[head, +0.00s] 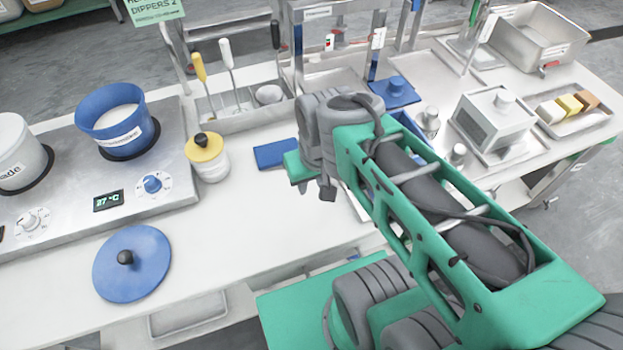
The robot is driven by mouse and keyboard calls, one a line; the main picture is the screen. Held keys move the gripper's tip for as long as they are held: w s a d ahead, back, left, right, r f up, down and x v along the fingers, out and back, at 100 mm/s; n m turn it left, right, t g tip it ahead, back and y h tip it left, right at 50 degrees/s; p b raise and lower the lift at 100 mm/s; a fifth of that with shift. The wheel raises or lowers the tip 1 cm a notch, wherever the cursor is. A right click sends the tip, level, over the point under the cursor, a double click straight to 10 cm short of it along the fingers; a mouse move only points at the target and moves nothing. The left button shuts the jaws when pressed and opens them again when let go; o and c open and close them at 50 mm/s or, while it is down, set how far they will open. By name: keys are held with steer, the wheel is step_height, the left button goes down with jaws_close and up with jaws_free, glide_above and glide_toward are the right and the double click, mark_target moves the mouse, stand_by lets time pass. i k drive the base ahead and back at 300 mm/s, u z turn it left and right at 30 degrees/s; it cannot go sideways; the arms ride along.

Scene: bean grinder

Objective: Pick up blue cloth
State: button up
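A flat blue cloth (274,153) lies on the white worktop in the head view, right of the yellow-lidded jar. Its right end is hidden behind my arm. My gripper (318,192) is at the end of the green arm, just right of and in front of the cloth in the picture. Its dark fingers point down, and I cannot tell the gap between them or whether they touch anything. The visible part of the cloth lies flat, apart from the fingers.
A yellow-lidded jar (208,158) stands left of the cloth. Further left is a hotplate (75,165) with a blue pot (118,125). A blue lid (132,265) lies in front. A utensil tray (235,119) stands behind.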

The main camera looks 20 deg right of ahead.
mark_target(270, 154)
steer(key=u, duration=0.05)
steer(key=k, duration=0.5)
steer(key=u, duration=3.6)
steer(key=k, duration=0.6)
steer(key=z, duration=1.45)
